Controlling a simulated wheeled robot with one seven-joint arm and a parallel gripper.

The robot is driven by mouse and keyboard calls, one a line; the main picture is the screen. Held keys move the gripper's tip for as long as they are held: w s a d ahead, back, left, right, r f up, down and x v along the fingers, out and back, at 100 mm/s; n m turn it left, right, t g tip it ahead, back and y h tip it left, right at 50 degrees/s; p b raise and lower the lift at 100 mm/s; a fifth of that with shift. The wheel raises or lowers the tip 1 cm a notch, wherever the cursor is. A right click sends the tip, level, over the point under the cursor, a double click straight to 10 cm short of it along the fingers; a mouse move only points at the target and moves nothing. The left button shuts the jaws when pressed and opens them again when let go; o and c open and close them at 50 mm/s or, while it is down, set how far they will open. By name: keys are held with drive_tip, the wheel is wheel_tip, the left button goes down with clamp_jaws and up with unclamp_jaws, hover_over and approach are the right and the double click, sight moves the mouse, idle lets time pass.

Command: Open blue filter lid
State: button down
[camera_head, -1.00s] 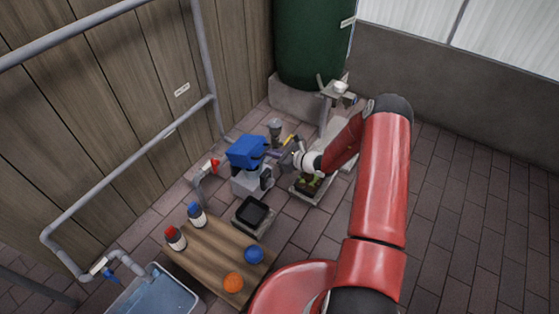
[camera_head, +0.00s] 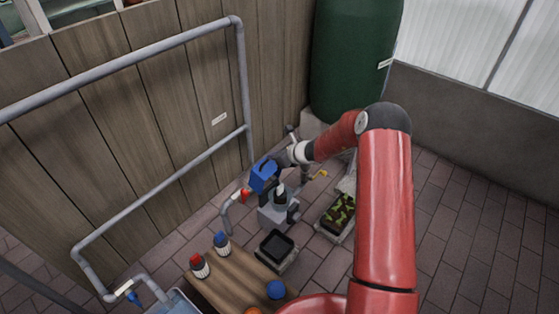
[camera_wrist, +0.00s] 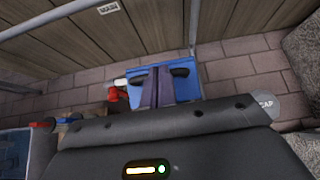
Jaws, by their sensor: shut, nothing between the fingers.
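The blue filter lid (camera_head: 259,182) stands tilted up at the back of its grey filter body (camera_head: 272,216), and a dark inner part (camera_head: 280,197) shows in the body. My gripper (camera_head: 275,160) is at the upper right side of the lid. In the wrist view the lid (camera_wrist: 201,90) lies behind my gripper's fingers (camera_wrist: 157,88), with dark handle parts on both sides of them. The fingers are shut with nothing between them. They overlap the lid in view; I cannot tell whether they touch it.
A wooden table (camera_head: 228,275) with bottles and a blue ball (camera_head: 276,289) stands in front. A black tray (camera_head: 276,248) and a planter (camera_head: 338,214) are near the filter. A grey pipe rail (camera_head: 160,178) runs left. Open paving lies right.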

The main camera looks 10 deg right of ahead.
drive_tip(key=shift+w+a+r, duration=0.1)
drive_tip(key=shift+w+a, duration=0.65)
drive_tip(key=shift+a, duration=0.05)
